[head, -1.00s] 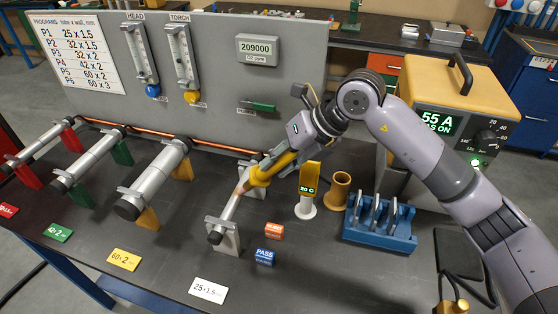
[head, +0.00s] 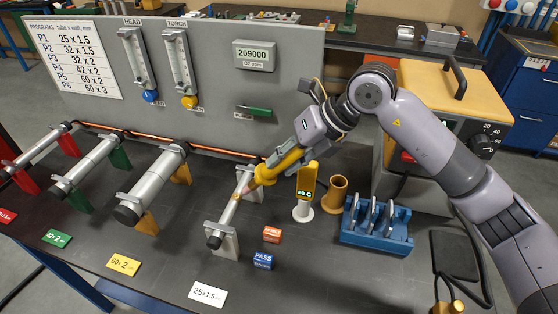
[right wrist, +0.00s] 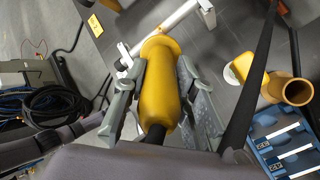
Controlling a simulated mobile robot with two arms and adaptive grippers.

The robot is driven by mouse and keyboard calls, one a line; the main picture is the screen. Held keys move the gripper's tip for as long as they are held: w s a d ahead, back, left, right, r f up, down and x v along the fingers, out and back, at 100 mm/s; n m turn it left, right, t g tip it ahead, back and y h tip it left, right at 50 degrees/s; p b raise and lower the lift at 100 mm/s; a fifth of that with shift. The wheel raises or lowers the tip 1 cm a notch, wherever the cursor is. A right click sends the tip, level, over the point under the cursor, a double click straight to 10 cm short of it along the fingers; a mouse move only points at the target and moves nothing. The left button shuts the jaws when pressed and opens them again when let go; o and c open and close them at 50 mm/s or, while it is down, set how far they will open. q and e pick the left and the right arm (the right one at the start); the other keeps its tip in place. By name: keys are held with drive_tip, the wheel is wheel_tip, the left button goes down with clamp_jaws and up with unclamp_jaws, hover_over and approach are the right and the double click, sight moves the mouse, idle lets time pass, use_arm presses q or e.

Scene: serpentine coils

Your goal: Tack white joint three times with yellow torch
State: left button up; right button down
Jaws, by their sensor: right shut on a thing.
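My right gripper (head: 290,156) is shut on the yellow torch (head: 279,168), and its fingers clasp the torch body in the right wrist view (right wrist: 160,85). The torch slants down to the left, its copper-coloured tip at or just above the middle of the white joint's tube (head: 229,215); I cannot tell whether they touch. The tube rests between white supports behind the white 25 x 1.5 card (head: 208,293). Part of the tube shows past the torch in the right wrist view (right wrist: 178,19). My left gripper is not in view.
A yellow temperature gauge (head: 307,181), a brass cup (head: 334,195) and a blue rack (head: 377,232) stand right of the joint. Orange (head: 272,235) and blue PASS (head: 263,260) blocks lie nearby. The grey panel (head: 215,80) rises behind. The welder (head: 455,95) is partly behind my arm.

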sight(295, 150)
drive_tip(key=shift+p+v, duration=0.5)
drive_tip(key=shift+v, duration=1.3)
drive_tip(key=shift+a, duration=0.15)
idle(6.0)
